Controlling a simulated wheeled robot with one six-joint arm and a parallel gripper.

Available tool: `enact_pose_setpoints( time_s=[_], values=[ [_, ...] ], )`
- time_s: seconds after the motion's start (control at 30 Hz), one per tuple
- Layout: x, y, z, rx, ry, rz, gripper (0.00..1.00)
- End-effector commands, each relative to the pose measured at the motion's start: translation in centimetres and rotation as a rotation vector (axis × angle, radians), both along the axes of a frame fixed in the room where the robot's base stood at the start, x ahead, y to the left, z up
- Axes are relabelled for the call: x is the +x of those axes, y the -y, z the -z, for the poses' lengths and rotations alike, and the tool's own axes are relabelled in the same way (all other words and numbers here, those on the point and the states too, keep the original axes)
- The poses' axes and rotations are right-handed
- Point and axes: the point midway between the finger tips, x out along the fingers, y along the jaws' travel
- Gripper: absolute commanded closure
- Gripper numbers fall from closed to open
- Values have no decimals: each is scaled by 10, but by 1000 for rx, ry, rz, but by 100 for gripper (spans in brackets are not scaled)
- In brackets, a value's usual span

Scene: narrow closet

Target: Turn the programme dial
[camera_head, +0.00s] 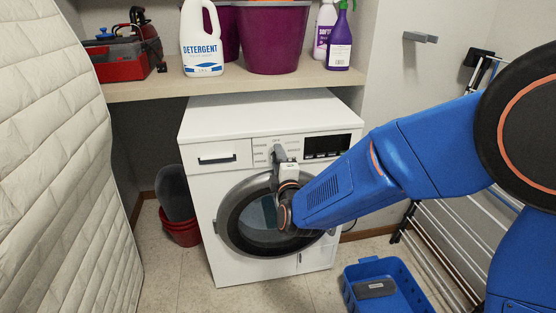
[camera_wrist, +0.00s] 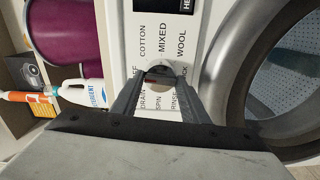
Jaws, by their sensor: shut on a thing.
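The white washing machine (camera_head: 225,174) stands under the shelf, its round door closed. Its programme dial (camera_wrist: 160,73) is a round knob on the front panel, ringed by labels such as COTTON, MIXED, WOOL, SPIN and RINSE. My gripper (camera_head: 279,152) reaches the panel above the door. In the wrist view my gripper's two dark fingers are at either side of the dial, shut on it. In the head view the dial is hidden behind my gripper. The dial's pointer mark cannot be read clearly.
A wooden shelf (camera_head: 140,89) above holds a detergent bottle (camera_head: 202,45), a purple tub (camera_head: 272,40), a purple spray bottle (camera_head: 340,45) and a red toolbox (camera_head: 120,62). A blue crate (camera_head: 416,294), a drying rack (camera_head: 440,243) and a quilted mattress (camera_head: 60,190) flank the floor.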

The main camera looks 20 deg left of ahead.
Motion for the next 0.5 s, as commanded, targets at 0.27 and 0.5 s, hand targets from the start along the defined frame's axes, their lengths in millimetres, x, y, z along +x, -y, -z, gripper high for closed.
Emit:
enact_pose_setpoints(
  time_s=[0.27, 0.5],
  values=[
    [0, 1, 4, -81, 42, 0, 82],
    [0, 1, 3, -97, 52, 0, 82]
  ],
)
